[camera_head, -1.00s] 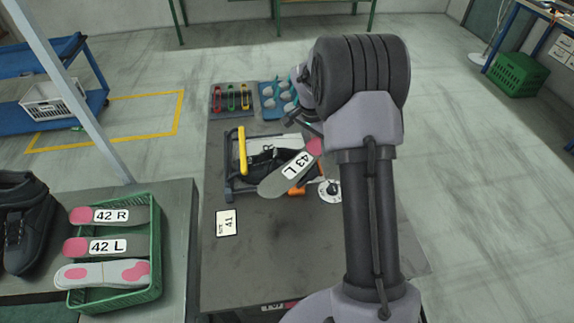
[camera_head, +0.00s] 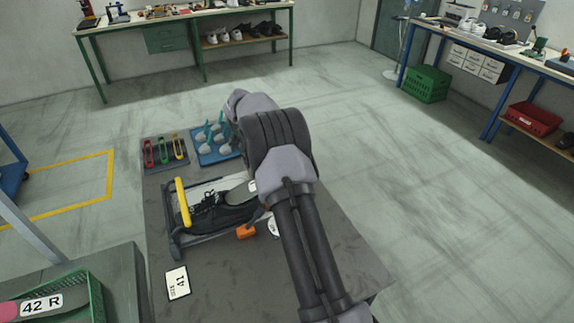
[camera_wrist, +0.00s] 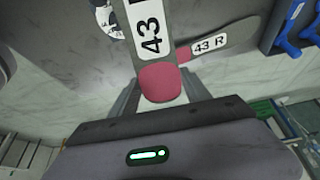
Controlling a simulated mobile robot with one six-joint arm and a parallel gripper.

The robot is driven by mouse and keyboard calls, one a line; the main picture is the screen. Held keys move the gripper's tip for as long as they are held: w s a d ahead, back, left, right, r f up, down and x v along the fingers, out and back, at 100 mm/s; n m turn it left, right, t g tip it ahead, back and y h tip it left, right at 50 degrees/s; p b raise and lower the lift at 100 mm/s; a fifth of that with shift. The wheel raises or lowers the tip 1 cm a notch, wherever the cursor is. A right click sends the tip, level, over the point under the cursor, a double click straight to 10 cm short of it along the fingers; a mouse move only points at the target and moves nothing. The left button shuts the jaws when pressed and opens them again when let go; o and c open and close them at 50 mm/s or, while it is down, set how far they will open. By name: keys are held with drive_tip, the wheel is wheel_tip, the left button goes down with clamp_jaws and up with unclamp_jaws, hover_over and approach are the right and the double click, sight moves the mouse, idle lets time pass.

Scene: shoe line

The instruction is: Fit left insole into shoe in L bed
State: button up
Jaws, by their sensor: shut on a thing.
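My gripper (camera_wrist: 158,97) is shut on the pink heel end of a grey insole (camera_wrist: 160,80) with a "43" label. In the head view my arm hides the gripper, and a grey end, seemingly of this insole (camera_head: 242,191), shows beside the arm, above or at the right end of the shoe. I cannot tell whether it touches. The black laced shoe (camera_head: 222,213) lies in a grey bed frame with a yellow handle (camera_head: 183,202). A second insole marked "43 R" (camera_wrist: 225,40) shows beyond the held one in the wrist view.
Behind are a tool tray (camera_head: 164,153) and a blue tray (camera_head: 214,145) of grey pieces. A green crate with a "42 R" insole (camera_head: 42,304) is at lower left.

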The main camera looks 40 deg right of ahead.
sight(243, 192)
drive_tip(key=shift+w+a+r+h, duration=0.2)
drive_tip(key=shift+a+h, duration=0.1)
drive_tip(key=shift+a, duration=0.15)
drive_tip(key=shift+w+a+f, duration=0.2)
drive_tip(key=shift+a+f, duration=0.1)
drive_tip(key=shift+a, duration=0.2)
drive_tip(key=shift+w+a+f, duration=0.2)
drive_tip(key=shift+a+f, duration=0.05)
drive_tip(key=shift+a, duration=0.2)
drive_tip(key=a+f, duration=0.1)
drive_tip(key=w+a+f+b, duration=0.1)
drive_tip(key=a, duration=0.1)
drive_tip(key=a+f+b, duration=0.1)
drive_tip(key=shift+w+a, duration=0.35)
drive_tip(key=shift+w, duration=0.05)
drive_tip(key=shift+y, duration=0.5)
drive_tip(key=a, duration=0.1)
drive_tip(key=w+a+f, duration=0.1)
drive_tip(key=a, duration=0.1)
drive_tip(key=w+a+b, duration=0.1)
drive_tip(key=a, duration=0.1)
drive_tip(key=shift+f, duration=0.35)
drive_tip(key=shift+w+a+f, duration=0.1)
drive_tip(key=shift+a+f, duration=0.1)
drive_tip(key=shift+a, duration=0.05)
drive_tip(key=shift+d+f+t+y+b, duration=0.1)
drive_tip(key=shift+f+t+y+b, duration=0.25)
drive_tip(key=shift+f+b, duration=0.55)
drive_tip(key=shift+r, duration=0.2)
drive_tip(key=o, duration=1.4)
